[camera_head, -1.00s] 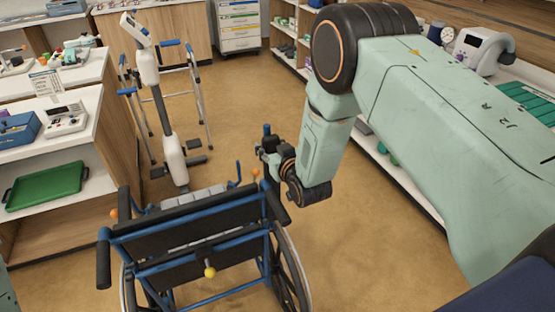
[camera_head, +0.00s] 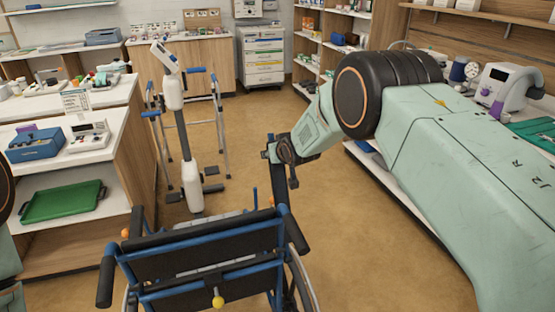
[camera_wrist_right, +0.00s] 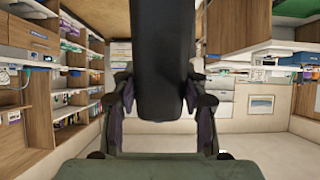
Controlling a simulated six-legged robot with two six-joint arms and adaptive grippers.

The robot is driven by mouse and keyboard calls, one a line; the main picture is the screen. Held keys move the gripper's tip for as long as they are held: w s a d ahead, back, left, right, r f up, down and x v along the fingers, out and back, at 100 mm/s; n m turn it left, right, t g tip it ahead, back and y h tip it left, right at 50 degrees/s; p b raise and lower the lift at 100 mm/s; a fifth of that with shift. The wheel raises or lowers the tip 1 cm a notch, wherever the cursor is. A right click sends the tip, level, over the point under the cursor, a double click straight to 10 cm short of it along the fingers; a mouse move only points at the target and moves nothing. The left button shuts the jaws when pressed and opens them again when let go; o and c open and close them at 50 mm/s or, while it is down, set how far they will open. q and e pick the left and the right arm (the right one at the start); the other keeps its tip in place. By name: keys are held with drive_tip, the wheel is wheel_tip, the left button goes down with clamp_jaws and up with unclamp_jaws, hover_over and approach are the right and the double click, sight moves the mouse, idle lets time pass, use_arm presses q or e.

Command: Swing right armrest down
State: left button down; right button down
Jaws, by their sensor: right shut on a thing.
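The wheelchair (camera_head: 205,269), seen from behind, stands at the bottom of the head view with blue tubes, a dark backrest and black push handles. My right gripper (camera_head: 268,152) is beyond its right side, above seat height. In the right wrist view my right gripper (camera_wrist_right: 163,112) is shut on a dark padded bar, the right armrest (camera_wrist_right: 163,60), which runs up between the fingers out of the picture. In the head view a dark upright piece by the right push handle may be part of this armrest; its angle is hard to tell. My left gripper is out of view.
A walking frame (camera_head: 219,125) and a white stand (camera_head: 191,180) are beyond the wheelchair. A counter with a green tray (camera_head: 62,201) is at left, shelves and a bedside counter at right. The floor (camera_head: 345,230) right of the wheelchair is clear.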

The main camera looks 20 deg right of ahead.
drive_tip(key=shift+w+f, duration=0.3)
drive_tip(key=shift+w, duration=0.35)
drive_tip(key=shift+g, duration=0.3)
drive_tip(key=c, duration=0.7)
unclamp_jaws()
drive_tip(key=shift+s+r, duration=0.1)
drive_tip(key=v, duration=1.1)
drive_tip(key=shift+s+r, duration=0.15)
drive_tip(key=shift+s, duration=0.2)
